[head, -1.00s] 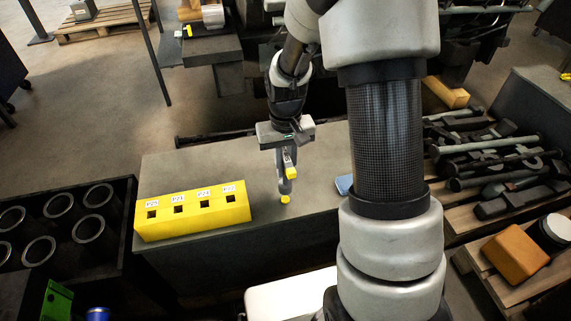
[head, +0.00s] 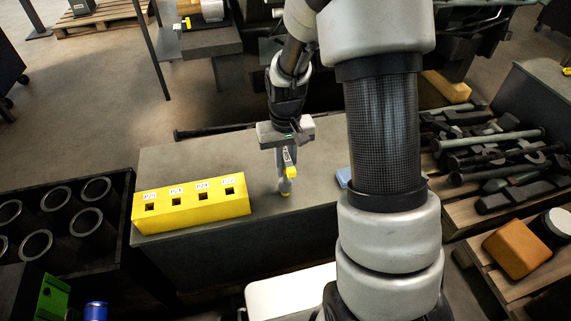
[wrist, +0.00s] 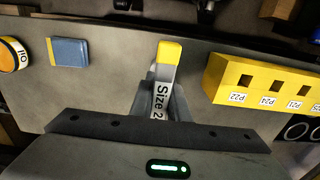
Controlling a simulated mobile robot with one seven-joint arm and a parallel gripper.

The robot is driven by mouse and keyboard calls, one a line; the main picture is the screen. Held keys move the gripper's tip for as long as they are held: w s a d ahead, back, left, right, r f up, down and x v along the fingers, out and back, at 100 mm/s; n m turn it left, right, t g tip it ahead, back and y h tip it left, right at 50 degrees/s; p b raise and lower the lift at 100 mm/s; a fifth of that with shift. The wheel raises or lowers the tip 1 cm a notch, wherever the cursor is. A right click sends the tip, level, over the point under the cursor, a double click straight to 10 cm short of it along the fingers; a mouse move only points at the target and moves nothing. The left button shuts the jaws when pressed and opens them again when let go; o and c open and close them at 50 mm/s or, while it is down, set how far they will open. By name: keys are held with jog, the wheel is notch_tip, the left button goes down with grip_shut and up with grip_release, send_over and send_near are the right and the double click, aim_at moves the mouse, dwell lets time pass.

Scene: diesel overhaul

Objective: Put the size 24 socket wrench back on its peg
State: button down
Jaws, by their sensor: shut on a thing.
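My gripper (head: 288,157) points down over the grey bench top, right of the yellow peg block (head: 190,209). It is shut on a grey socket wrench with a yellow handle end (head: 292,172). In the wrist view the wrench's yellow-ended handle (wrist: 168,60) bears a label reading "Size 2"; the second digit is cut off. The wrench's lower end (head: 285,187) is close to the bench top; I cannot tell if it touches. The peg block also shows at right in the wrist view (wrist: 235,72), with a row of square holes and labels including P22 and P24.
A dark crate of cylinder liners (head: 60,200) stands left, a pallet of metal parts (head: 490,160) right. The bench between block and wrench is clear.

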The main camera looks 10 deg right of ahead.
aim_at(286, 153)
jog(key=shift+f, duration=0.1)
jog(key=shift+f+b, duration=0.55)
jog(key=shift+f, duration=0.45)
jog(key=c, duration=1)
grip_release()
jog(key=shift+c, duration=0.2)
notch_tip(286, 153, up, 9)
jog(key=p, duration=0.7)
